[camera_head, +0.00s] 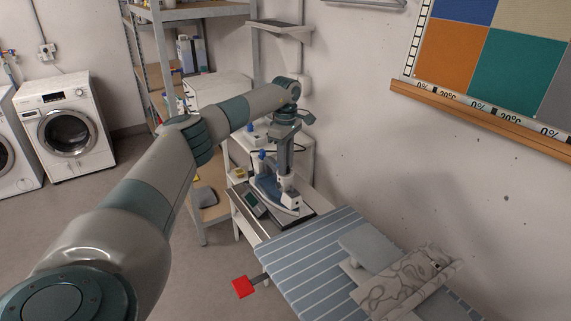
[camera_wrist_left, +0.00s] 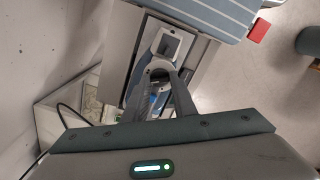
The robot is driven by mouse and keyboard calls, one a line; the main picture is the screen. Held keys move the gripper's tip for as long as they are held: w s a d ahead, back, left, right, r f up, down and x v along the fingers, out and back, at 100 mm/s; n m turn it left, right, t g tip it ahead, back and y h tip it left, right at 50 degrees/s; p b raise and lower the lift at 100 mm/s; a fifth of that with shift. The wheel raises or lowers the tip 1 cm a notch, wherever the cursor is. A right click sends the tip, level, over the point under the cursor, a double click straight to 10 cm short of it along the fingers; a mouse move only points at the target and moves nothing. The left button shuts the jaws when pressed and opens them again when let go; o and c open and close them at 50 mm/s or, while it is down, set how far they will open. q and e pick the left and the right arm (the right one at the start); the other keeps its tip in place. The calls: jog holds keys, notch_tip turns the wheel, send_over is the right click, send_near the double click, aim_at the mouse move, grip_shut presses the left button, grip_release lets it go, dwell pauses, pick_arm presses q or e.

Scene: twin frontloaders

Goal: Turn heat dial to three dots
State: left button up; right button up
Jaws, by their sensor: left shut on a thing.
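A blue and white iron (camera_head: 266,187) stands on a dark rest beside the ironing board. My left gripper (camera_head: 284,176) reaches down onto it from above. In the left wrist view, the iron (camera_wrist_left: 172,44) lies beyond my left gripper's fingers (camera_wrist_left: 160,84). The fingers are shut on a small round part, seemingly the heat dial (camera_wrist_left: 159,73), on the iron's upper side. The fingers cover part of the dial, and its dot marks are too small to read. My right gripper is in neither view.
A metal shelf (camera_head: 166,85) stands behind my left arm. A washing machine (camera_head: 66,128) is at left. The wall is close on the right.

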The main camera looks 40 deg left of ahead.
pick_arm(q)
jog(key=m, duration=0.5)
jog(key=shift+m, duration=0.4)
jog(key=o, duration=1)
jog(key=shift+o, duration=0.2)
